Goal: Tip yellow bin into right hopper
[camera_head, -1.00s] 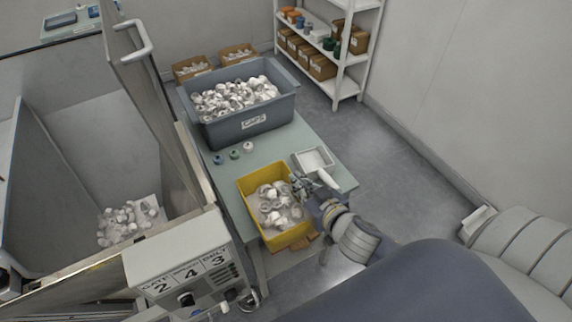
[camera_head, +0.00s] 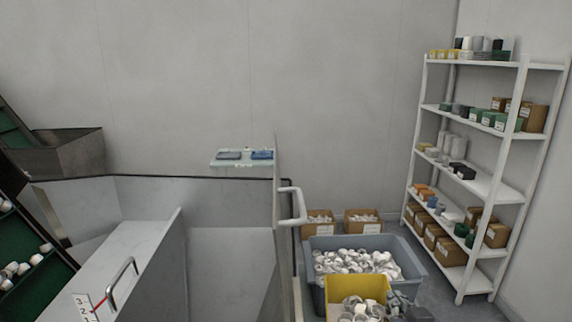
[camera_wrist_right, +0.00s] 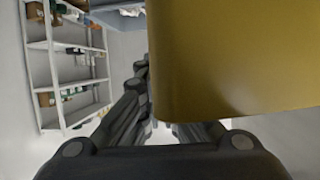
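The yellow bin (camera_head: 357,286), with white caps in it, is at the bottom edge of the head view, in front of the grey tub; its lower part is cut off. My right gripper (camera_head: 408,304) is at the bin's right side, partly cut off. In the right wrist view the bin's yellow wall (camera_wrist_right: 235,60) fills the upper right, and my dark fingers (camera_wrist_right: 145,100) close against its edge. My left gripper is not in view.
A grey tub (camera_head: 405,262) full of white caps stands behind the yellow bin, with cardboard boxes (camera_head: 362,228) beyond. A white shelf (camera_head: 478,180) stands right. The upright door panel with its handle (camera_head: 297,205) stands between bin and hopper.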

